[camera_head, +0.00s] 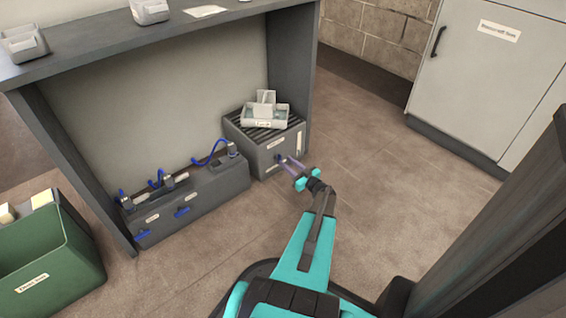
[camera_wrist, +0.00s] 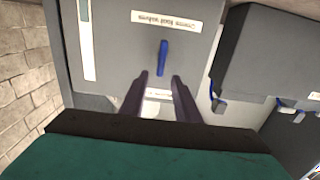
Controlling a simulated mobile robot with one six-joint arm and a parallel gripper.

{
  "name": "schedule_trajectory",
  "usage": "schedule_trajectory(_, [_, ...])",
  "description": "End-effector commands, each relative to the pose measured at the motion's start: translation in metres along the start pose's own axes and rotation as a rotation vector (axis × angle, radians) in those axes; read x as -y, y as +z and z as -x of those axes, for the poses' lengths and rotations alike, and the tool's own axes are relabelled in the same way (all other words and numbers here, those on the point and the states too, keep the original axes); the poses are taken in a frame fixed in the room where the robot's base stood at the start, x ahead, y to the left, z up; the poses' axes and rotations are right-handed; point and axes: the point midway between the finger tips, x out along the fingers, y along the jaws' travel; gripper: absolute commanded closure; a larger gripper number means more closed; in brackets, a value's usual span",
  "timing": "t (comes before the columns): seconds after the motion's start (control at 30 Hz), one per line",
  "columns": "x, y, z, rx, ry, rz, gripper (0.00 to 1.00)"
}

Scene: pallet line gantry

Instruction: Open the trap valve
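A grey box unit (camera_head: 262,150) with a slatted top stands on the floor at the shelf's right end. A small blue lever (camera_head: 278,156) is on its front face. In the wrist view the blue lever (camera_wrist: 163,57) stands lengthwise up the picture, near a white label (camera_wrist: 166,22) whose upside-down print is too blurred to read surely. My gripper (camera_head: 287,162) is in front of this face. Its two dark fingers are apart and empty, and the lever shows just beyond the gap between the fingertips (camera_wrist: 160,77). I cannot tell whether they touch it.
A long grey box (camera_head: 205,200) with blue levers and blue hoses stands to the left. White trays (camera_head: 265,112) sit on the unit. A green bin (camera_head: 45,260) is at far left, a pale cabinet (camera_head: 485,90) at right. Floor between unit and cabinet is clear.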

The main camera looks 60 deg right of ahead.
Motion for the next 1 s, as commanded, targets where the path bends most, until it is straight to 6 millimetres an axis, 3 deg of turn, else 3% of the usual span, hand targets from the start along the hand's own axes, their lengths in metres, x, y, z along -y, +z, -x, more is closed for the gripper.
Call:
schedule_trajectory(0.3, [0.000, 0.001, -0.033, -0.001, 0.000, 0.000, 0.71])
schedule_trajectory(0.7, [0.000, 0.000, -0.037, 0.000, 0.000, 0.000, 0.71])
schedule_trajectory(0.87, [0.000, 0.000, -0.037, 0.000, 0.000, 0.000, 0.98])
schedule_trajectory(1.0, [0.004, 0.000, -0.036, 0.000, -0.001, -0.001, 1.00])
